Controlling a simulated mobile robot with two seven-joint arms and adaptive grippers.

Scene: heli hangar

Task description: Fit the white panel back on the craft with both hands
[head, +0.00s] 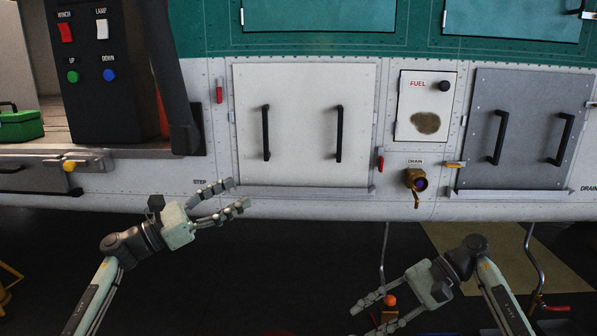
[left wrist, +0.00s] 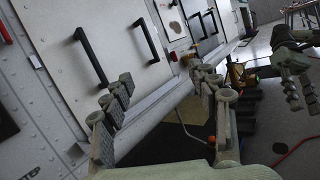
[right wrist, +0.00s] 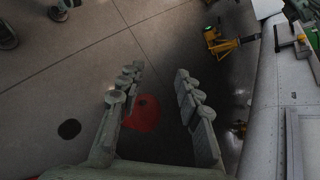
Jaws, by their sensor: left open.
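The white panel (head: 303,118) with two upright black handles (head: 265,133) (head: 339,134) stands upright at the craft's side, above a narrow sill (head: 300,192). It appears set in its bay; I cannot tell whether it is fully flush. It also shows in the left wrist view (left wrist: 115,35). My left gripper (head: 240,195) is open and empty, just below the panel's lower left corner. My right gripper (head: 362,322) is low, below the craft's edge; in the right wrist view (right wrist: 155,78) its fingers are apart and empty over the floor.
Red latches sit left (head: 219,91) and right (head: 380,160) of the panel. A grey panel (head: 525,125) with handles, a fuel plate (head: 425,105) and a protruding brass drain valve (head: 416,180) are to the right. A switch box (head: 100,75) and green case (head: 22,126) are left.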

